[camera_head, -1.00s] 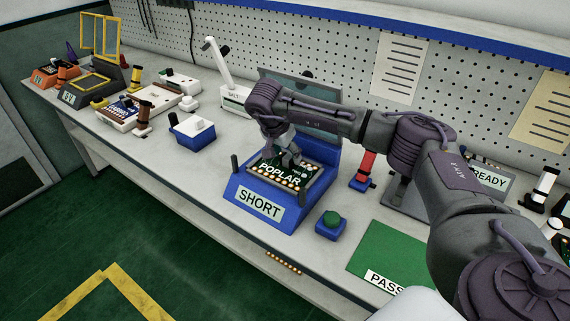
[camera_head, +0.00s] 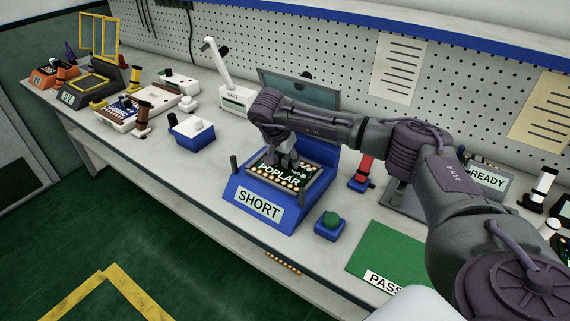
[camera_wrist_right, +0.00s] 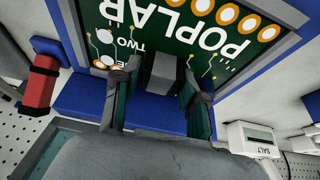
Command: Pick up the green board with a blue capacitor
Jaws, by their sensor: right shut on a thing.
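A green board (camera_head: 273,175) marked POPLAR, with a row of gold round pads along its edge, lies in the tilted blue fixture labelled SHORT (camera_head: 232,192). The board (camera_wrist_right: 205,45) also shows in the right wrist view, with TWO printed on it. My right gripper (camera_head: 284,154) is over the board's far part. In the wrist view its fingers (camera_wrist_right: 157,88) stand on both sides of a grey block-like part (camera_wrist_right: 165,70) on the board and are shut on it. I cannot make out a blue capacitor; the gripper hides part of the board. My left gripper is not in view.
A blue box with a green button (camera_head: 331,222) stands right of the fixture. A green PASS mat (camera_head: 385,250) lies at the front right. A red-topped part (camera_head: 365,168) stands behind. A white SALT device (camera_head: 236,97) is at the back. The fixture's raised lid (camera_head: 300,90) is behind my arm.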

